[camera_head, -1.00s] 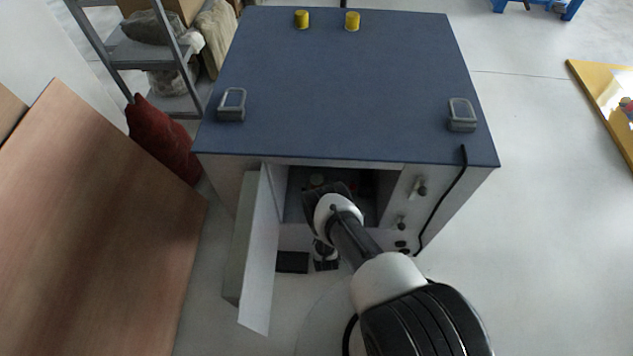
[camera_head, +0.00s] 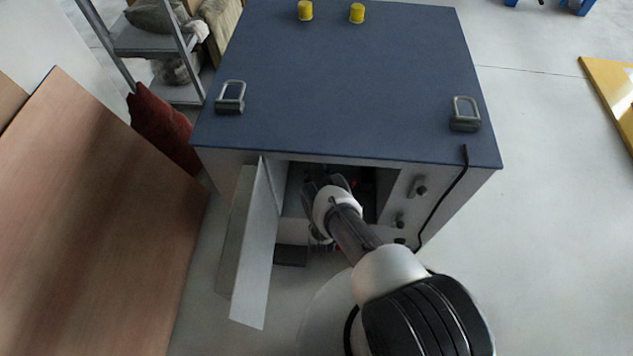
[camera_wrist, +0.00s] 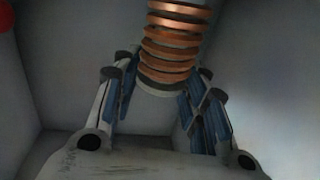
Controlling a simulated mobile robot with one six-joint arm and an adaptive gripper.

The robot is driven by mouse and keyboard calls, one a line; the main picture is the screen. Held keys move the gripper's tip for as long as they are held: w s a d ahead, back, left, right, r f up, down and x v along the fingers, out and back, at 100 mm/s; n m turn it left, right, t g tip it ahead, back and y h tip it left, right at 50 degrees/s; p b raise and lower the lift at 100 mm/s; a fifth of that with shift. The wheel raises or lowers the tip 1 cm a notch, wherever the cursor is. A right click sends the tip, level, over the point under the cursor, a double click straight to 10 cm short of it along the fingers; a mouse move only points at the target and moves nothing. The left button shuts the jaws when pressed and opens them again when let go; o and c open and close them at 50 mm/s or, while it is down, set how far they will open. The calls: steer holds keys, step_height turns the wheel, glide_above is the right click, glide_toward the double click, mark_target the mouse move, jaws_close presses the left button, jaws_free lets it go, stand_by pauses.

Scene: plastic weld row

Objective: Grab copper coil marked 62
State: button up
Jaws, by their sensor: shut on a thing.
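A copper coil (camera_wrist: 172,45) with stacked orange-brown rings stands out in the wrist view, running up past the top edge. My gripper (camera_wrist: 160,84) is shut on the pale lower end of the coil, with blue-padded fingers on both sides of it. No number can be read on the coil. In the head view my gripper (camera_head: 325,187) reaches into the open front of the blue-topped cabinet (camera_head: 345,85), and the coil is hidden there by my wrist.
The cabinet door (camera_head: 257,255) stands open to the left of my arm. Pale inner walls surround the gripper. A red round thing (camera_wrist: 6,18) shows at the wrist view's upper left. A wooden board (camera_head: 90,200) leans at the left.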

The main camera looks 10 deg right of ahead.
jaws_close()
stand_by(0.6)
